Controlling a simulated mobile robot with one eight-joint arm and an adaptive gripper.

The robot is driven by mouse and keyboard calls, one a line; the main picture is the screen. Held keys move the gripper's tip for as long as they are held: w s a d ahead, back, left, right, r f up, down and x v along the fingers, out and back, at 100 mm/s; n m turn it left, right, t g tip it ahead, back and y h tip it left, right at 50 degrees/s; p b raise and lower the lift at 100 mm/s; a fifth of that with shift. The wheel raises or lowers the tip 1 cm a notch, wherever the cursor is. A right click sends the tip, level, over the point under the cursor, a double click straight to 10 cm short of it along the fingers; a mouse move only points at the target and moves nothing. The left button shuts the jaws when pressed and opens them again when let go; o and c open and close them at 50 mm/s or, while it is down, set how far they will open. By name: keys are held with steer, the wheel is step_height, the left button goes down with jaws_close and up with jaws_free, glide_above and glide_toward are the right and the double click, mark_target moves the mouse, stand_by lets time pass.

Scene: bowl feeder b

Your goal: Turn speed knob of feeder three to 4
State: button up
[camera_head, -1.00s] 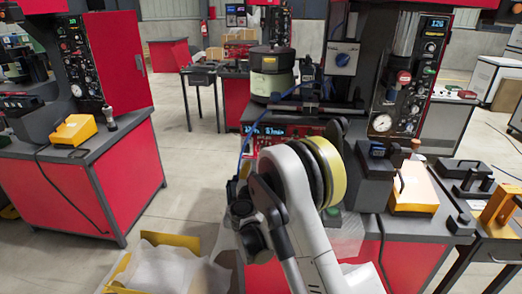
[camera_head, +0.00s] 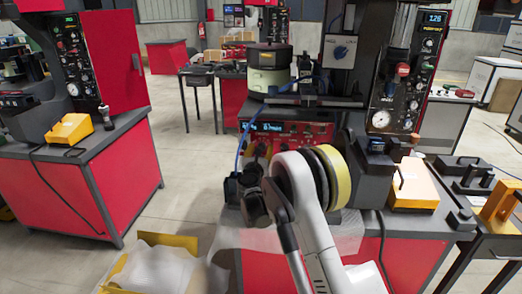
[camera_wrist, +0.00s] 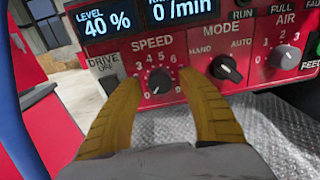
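The black speed knob (camera_wrist: 158,82) sits under the word SPEED on the red feeder panel (camera_wrist: 190,60), inside a ring of numbers. Its pointer setting is too small to read surely. My gripper (camera_wrist: 157,80) is open, with one tan finger left of the knob and one right of it. Both fingertips are close to the panel; I see no clear contact with the knob. In the head view the feeder panel (camera_head: 300,129) shows behind my arm, and the fingers are hidden there. The number of this feeder cannot be read.
The black mode knob (camera_wrist: 225,68) is just right of my right finger. The air knob (camera_wrist: 285,58) is further right. A display (camera_wrist: 105,22) above reads LEVEL 40 %. A blue cable (camera_wrist: 18,130) runs at the left. A ribbed metal surface (camera_wrist: 170,125) lies below the panel.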

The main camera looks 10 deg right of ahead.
jaws_close()
steer(key=shift+m, duration=0.4)
steer(key=m, duration=0.3)
steer(key=shift+m, duration=0.4)
steer(key=m, duration=0.5)
steer(key=m+y, duration=0.1)
steer(key=m, duration=1.2)
steer(key=shift+b, duration=0.4)
steer(key=shift+r+m, duration=0.1)
steer(key=shift+m, duration=0.2)
